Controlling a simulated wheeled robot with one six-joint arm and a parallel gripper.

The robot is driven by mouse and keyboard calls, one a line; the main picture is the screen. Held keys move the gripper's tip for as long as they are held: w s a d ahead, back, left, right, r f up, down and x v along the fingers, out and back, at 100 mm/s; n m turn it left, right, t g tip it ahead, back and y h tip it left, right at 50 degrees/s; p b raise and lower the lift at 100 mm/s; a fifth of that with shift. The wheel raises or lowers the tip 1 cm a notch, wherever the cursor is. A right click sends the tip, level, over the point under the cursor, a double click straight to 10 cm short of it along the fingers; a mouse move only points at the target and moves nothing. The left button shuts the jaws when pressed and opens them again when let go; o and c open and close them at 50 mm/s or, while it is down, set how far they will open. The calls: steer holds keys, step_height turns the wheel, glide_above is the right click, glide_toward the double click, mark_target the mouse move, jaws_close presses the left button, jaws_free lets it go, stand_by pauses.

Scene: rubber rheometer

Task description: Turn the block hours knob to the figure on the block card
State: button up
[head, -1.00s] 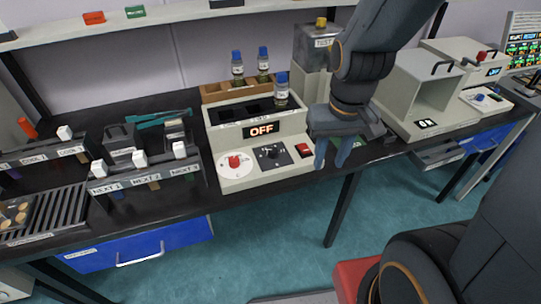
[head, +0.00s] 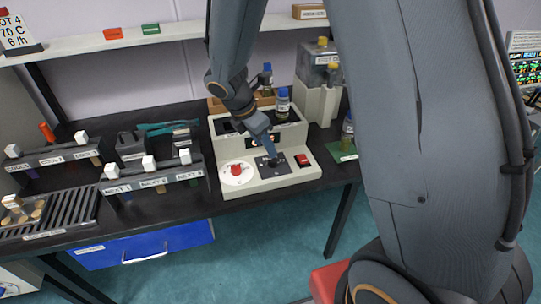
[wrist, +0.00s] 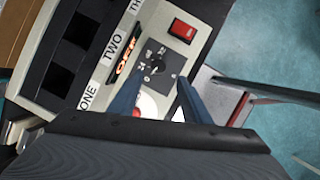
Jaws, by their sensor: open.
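The beige block heater (head: 262,187) stands at the bench's front, with a black knob (wrist: 156,66) on a dark dial plate (head: 283,170). To its left is a red knob (head: 237,170) on a white dial; to its right is a red switch (head: 304,159). My gripper (head: 271,158) is open, pointing down just above the black knob; in the wrist view its fingers (wrist: 159,82) lie either side of the line to the knob, apart from it. A card (head: 17,33) at top left is cut by the frame edge; it reads "70 C" and "6 /h".
Bottles (head: 283,103) with blue caps stand at the heater's back. A rack (head: 155,184) labelled NEXT is to the left. A bottle on a green mat (head: 342,150) is to the right. My arm hides the right part of the bench.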

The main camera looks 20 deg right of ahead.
mark_target(271, 160)
steer(key=shift+p+x, duration=0.45)
steer(key=shift+x, duration=3.45)
steer(key=shift+w, duration=0.15)
steer(key=c, duration=1)
